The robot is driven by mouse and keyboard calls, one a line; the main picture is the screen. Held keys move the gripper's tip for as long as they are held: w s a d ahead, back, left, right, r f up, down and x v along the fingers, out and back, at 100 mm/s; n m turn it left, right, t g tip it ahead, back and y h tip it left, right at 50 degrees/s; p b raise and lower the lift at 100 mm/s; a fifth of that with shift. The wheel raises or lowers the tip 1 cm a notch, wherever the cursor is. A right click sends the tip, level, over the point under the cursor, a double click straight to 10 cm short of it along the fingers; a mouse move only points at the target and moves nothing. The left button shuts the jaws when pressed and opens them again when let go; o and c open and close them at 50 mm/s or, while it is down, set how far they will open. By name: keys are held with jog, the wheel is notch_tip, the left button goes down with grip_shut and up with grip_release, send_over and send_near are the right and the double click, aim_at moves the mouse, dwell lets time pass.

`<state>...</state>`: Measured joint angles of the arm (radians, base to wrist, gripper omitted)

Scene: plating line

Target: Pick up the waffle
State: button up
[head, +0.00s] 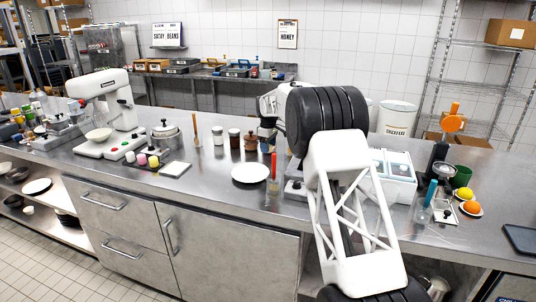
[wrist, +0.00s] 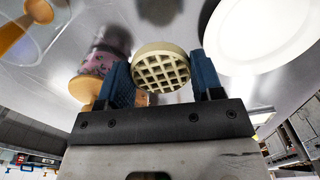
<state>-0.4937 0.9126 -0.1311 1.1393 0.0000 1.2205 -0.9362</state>
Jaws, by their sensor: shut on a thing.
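The waffle (wrist: 160,68) is a round, pale yellow disc with a grid of square pockets, seen in the wrist view. My gripper (wrist: 163,80) has two blue ribbed fingers, and they are shut on the waffle, one at each side. A white plate (wrist: 262,35) is to the right of the waffle in the wrist view, apart from it. In the head view a white plate (head: 251,173) lies near the counter's front edge. I cannot make out the waffle in the head view, where my arm hides part of the counter.
A jar with a pinkish band (wrist: 106,50) stands close to the left finger in the wrist view. On the counter, a brown pot (head: 251,142) and dark jars (head: 234,138) stand behind the plate. A red-handled utensil (head: 273,166) stands upright to its right.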

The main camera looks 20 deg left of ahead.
jog(key=shift+r, duration=1.8)
jog(key=shift+d+r, duration=0.1)
